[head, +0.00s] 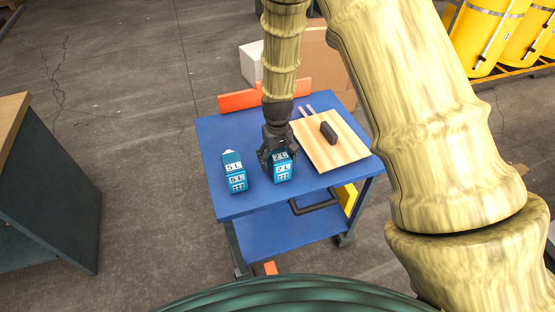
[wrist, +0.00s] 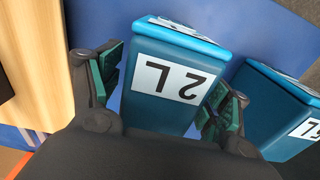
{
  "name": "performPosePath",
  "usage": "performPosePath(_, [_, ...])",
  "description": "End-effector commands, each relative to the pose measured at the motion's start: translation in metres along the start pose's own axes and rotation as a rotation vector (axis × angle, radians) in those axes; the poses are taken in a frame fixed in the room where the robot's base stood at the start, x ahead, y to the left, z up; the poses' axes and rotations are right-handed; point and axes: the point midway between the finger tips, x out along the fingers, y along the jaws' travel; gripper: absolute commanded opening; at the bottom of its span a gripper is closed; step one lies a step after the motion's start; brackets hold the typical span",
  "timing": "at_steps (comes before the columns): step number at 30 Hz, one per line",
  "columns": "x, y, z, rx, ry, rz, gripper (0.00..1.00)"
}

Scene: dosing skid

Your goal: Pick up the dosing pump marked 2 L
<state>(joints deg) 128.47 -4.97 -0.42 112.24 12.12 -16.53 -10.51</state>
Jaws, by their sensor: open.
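The dosing pump marked 2 L (head: 281,172) is a blue box with white labels, standing on the blue cart top. My gripper (head: 278,156) is at its upper part, from above. In the wrist view the 2 L pump (wrist: 172,85) stands between the two open fingers (wrist: 163,98), one at each side. I cannot tell whether either finger touches it. A similar blue pump marked 5 L (head: 235,174) stands apart to the left; in the wrist view it shows at the right edge (wrist: 275,112).
The blue cart (head: 222,208) has a wooden board (head: 340,160) at the right with a dark block (head: 328,132) on it. An orange strip (head: 240,101) and a cardboard box (head: 316,62) are behind. A black handle (head: 316,206) is at the front edge.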

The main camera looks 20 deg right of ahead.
Motion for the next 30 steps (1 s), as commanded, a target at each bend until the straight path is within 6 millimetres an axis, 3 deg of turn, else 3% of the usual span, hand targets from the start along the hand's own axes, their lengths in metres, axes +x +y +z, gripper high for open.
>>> performPosePath(9, [0.0034, 0.0001, -0.0003, 0.000, 0.001, 0.000, 0.77])
performPosePath(21, [0.0034, 0.0000, -0.0001, 0.000, 0.001, 0.000, 0.06])
performPosePath(30, [0.0005, 0.0001, -0.0007, 0.000, 0.002, 0.000, 0.06])
